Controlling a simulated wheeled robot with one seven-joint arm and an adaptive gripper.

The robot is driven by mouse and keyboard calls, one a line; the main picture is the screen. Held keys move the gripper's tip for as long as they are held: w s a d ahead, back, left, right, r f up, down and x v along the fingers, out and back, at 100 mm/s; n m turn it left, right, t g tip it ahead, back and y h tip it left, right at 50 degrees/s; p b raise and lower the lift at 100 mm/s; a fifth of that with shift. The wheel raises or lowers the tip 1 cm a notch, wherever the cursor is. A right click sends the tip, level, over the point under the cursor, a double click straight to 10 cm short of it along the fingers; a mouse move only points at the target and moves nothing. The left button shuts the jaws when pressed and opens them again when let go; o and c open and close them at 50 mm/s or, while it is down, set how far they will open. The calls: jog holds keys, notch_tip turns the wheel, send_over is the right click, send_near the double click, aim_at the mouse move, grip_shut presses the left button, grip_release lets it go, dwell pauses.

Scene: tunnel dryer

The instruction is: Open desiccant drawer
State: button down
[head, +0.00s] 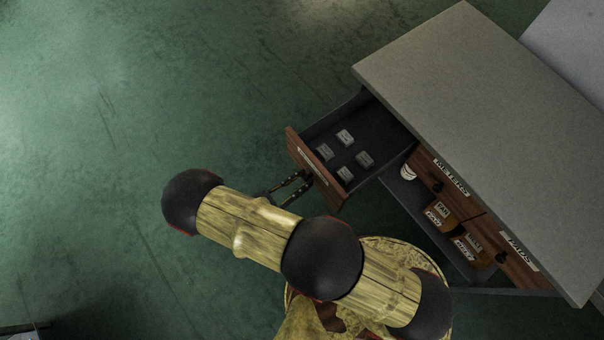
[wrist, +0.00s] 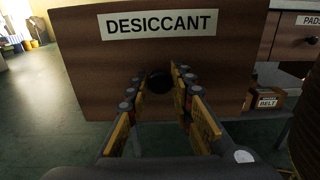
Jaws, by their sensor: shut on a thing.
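The desiccant drawer (head: 315,165) is pulled out from the left end of the grey-topped cabinet in the head view. Several small pale packets lie inside it. In the wrist view its brown front (wrist: 100,75) carries a white DESICCANT label (wrist: 158,24) and a round dark knob (wrist: 159,82). My gripper (wrist: 160,88) is shut on the knob, with a finger on each side of it. In the head view my gripper (head: 298,183) meets the drawer front at its lower left; the knob is hidden there.
The cabinet's grey top (head: 480,110) spans the right. Closed METERS (head: 440,180) and PADS (head: 510,256) drawers face the lower left. Small labelled boxes (head: 442,214) and a white cup (head: 408,172) sit on a shelf below. Green floor left of the drawer is clear.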

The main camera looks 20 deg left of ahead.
jog(key=c, duration=1.6)
grip_release()
jog(key=shift+o, duration=0.2)
jog(key=shift+r, duration=0.1)
notch_tip(320, 180, up, 10)
